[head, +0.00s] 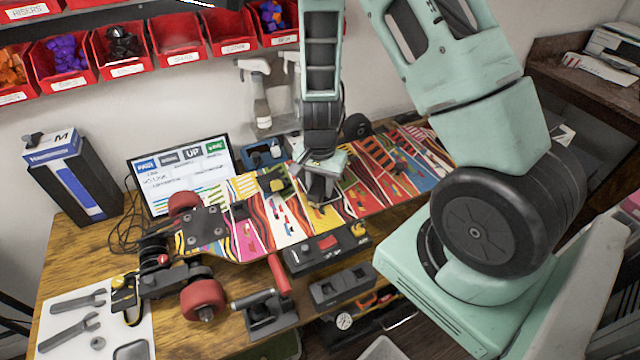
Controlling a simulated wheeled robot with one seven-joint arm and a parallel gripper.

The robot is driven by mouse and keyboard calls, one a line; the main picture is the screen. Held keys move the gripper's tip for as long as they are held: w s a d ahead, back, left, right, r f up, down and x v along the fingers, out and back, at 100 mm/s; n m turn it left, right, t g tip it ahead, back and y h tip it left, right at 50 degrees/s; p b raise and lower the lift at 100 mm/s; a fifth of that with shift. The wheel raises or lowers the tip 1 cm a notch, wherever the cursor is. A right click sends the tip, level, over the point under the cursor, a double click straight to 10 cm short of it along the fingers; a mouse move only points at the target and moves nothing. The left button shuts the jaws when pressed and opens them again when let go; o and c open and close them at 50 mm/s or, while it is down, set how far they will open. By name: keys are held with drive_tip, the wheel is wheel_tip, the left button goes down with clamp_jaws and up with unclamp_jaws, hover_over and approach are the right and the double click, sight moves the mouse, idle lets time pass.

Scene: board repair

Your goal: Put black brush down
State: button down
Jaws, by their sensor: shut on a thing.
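My gripper (319,192) is low over the middle of the colourful skateboard deck (262,218). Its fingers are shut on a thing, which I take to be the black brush. The brush is small and dark here and mostly hidden by the gripper, so its outline and whether it touches the deck cannot be told. The deck lies across the wooden workbench (75,255), with its red-wheeled truck (203,298) at the left end.
A screen (180,165) stands behind the board, and spray bottles (259,100) stand at the back. Red bins (123,50) hang on the wall. Tool holders (326,250) line the front. A white mat (120,335) with wrenches (70,333) lies front left. Bare wood shows at left.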

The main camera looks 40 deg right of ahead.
sight(318, 182)
drive_tip(key=shift+s+f+b, duration=0.1)
drive_tip(key=shift+f+b, duration=0.4)
drive_tip(key=shift+f, duration=0.1)
drive_tip(key=c, duration=1)
unclamp_jaws()
drive_tip(key=shift+s+f, duration=0.1)
drive_tip(key=shift+s, duration=0.1)
drive_tip(key=shift+d+r, duration=0.15)
drive_tip(key=shift+r, duration=0.6)
drive_tip(key=r, duration=0.5)
drive_tip(key=r+p, duration=0.1)
drive_tip(key=r, duration=0.5)
drive_tip(key=w+r, duration=0.1)
drive_tip(key=r, duration=0.5)
drive_tip(key=shift+a, duration=0.25)
